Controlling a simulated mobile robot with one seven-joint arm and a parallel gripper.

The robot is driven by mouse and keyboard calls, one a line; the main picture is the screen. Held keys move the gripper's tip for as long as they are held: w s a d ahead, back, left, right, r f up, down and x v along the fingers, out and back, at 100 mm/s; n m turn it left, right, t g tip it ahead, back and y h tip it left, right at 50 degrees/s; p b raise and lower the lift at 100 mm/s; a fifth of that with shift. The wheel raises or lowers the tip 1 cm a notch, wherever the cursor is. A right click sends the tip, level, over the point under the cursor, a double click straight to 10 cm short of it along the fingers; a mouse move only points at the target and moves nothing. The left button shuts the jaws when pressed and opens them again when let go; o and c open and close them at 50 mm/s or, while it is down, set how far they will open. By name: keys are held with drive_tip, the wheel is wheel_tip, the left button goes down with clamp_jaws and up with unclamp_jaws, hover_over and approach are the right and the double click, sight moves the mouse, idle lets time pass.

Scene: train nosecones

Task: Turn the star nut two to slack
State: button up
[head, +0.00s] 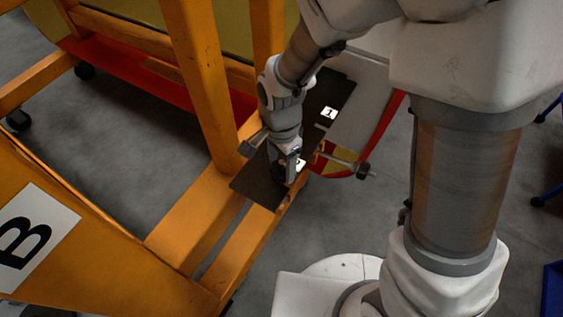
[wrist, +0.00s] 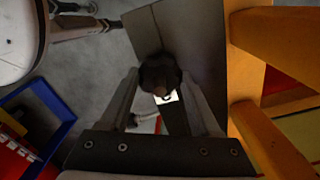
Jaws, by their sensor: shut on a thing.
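My gripper (head: 287,172) reaches down to a dark plate (head: 262,188) on the orange frame. In the wrist view, its two fingers (wrist: 160,82) are shut on a dark, lobed star nut (wrist: 160,72), one finger on each side. A white label (wrist: 166,98) shows just below the nut, its digit partly covered. In the head view, my gripper mostly hides this nut and part of the white label (head: 300,164) beside it. Another white label (head: 329,113), marked 1, sits farther up the plate. The thread under the held nut is hidden.
A metal rod with a dark knob (head: 362,171) sticks out to the right of my gripper. An orange post (head: 200,80) stands close on the left. A blue bin (wrist: 40,115) shows in the wrist view.

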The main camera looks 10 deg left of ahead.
drive_tip(key=c, duration=0.4)
drive_tip(key=shift+n+b, duration=0.55)
drive_tip(key=shift+n, duration=1.85)
drive_tip(key=o, duration=1.4)
wheel_tip(320, 180, up, 18)
drive_tip(key=shift+f, duration=0.25)
